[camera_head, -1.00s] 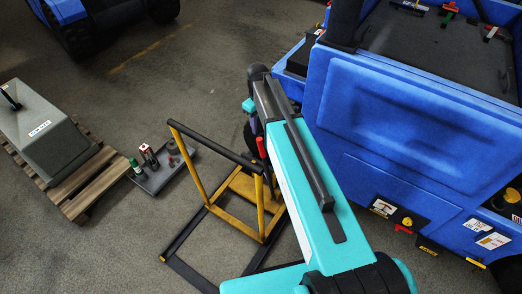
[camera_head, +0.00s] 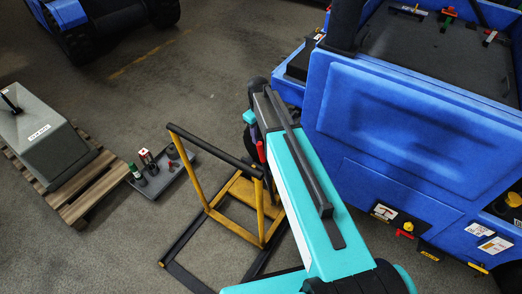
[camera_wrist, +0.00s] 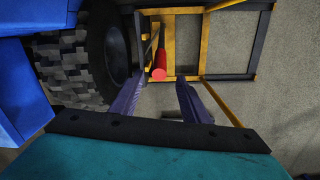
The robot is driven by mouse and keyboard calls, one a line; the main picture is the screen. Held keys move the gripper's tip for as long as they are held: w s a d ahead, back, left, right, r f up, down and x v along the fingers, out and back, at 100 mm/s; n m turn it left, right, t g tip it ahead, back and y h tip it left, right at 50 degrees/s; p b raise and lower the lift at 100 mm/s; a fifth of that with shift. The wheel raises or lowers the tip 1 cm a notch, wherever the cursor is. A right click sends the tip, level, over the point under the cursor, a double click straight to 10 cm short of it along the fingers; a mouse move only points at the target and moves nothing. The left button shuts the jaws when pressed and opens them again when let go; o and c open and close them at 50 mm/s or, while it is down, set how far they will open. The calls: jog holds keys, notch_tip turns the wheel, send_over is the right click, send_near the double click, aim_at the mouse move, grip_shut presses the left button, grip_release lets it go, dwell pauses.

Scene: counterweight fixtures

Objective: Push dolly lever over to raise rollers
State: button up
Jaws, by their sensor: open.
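The dolly (camera_head: 246,230) is a yellow and black frame standing on the floor, left of my arm in the head view. Its lever has a red handle (camera_head: 260,152), partly hidden by my arm there. In the wrist view the red lever handle (camera_wrist: 159,70) points toward the camera, just beyond the fingertips and roughly centred between them. My gripper (camera_wrist: 157,84) is open, with one dark finger on either side of the line to the handle. I cannot tell whether it touches the handle. The dolly's rollers cannot be made out.
A large blue vehicle (camera_head: 400,140) stands close on the right; its tyre (camera_wrist: 105,55) is just left of the gripper in the wrist view. A tray (camera_head: 163,180) with small items and a pallet (camera_head: 90,190) bearing a grey weight (camera_head: 40,140) lie left of the dolly.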

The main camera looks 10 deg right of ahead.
aim_at(261, 150)
jog(key=shift+w+d+f, duration=0.1)
jog(key=shift+f, duration=2.7)
jog(key=shift+w+d+f, duration=0.1)
jog(key=shift+f, duration=2.7)
jog(key=shift+c, duration=0.3)
grip_shut()
